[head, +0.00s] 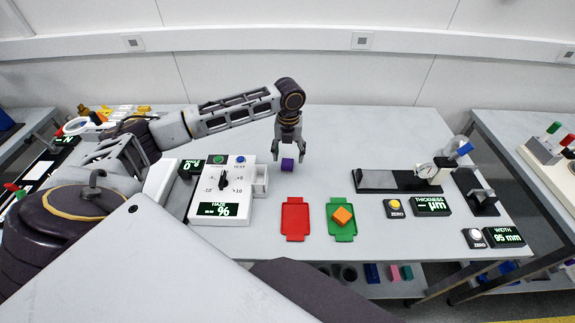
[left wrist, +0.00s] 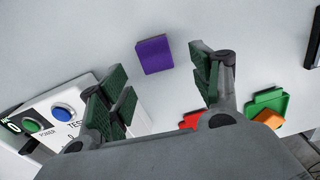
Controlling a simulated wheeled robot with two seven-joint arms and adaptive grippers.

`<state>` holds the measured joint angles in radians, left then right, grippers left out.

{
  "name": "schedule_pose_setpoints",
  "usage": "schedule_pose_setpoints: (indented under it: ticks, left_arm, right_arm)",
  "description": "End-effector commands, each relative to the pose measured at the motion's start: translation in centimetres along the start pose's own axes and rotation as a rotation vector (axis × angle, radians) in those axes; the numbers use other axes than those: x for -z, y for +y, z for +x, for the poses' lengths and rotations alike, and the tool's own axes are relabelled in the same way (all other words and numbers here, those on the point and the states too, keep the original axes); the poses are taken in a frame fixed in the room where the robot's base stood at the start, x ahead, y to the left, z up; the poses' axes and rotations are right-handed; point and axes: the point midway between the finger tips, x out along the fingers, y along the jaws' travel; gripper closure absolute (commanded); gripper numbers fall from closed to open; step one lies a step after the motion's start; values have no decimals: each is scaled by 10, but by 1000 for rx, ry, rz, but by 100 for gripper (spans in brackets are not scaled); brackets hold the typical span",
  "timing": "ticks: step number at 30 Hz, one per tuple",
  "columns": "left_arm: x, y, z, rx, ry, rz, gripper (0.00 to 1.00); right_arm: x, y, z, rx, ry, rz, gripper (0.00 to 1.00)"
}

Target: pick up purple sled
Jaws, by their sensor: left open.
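The purple sled (head: 287,165) is a small purple block on the pale table, just right of the haze tester. It also shows in the left wrist view (left wrist: 154,55), lying flat on the bare surface, slightly turned. My left gripper (head: 289,156) points down over the sled, its fingers spread to either side in the head view. In the left wrist view the open fingers (left wrist: 158,80) have nothing between their pads, and the sled is beyond them. Whether the fingertips are level with the sled is unclear. My right gripper is not in view.
The white haze tester (head: 222,190) with an open side drawer (head: 261,180) stands close left of the sled. A red tray (head: 295,218) and a green tray (head: 334,232) with an orange block (head: 343,215) lie nearer. A thickness gauge (head: 392,181) stands right. Table behind the sled is clear.

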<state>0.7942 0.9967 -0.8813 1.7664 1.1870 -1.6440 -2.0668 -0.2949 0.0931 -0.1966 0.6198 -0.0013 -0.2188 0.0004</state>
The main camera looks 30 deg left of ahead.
Motion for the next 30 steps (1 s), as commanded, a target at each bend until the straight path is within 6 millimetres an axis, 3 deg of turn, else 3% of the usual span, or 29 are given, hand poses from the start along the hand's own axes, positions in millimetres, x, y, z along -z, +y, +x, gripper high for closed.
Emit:
schedule_pose_setpoints:
  ticks: [18,30]
  left_arm:
    - [-4,5,50,-1,1,0,36]
    - [-4,5,52,-1,0,0,36]
  right_arm:
    - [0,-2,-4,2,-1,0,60]
    - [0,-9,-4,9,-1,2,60]
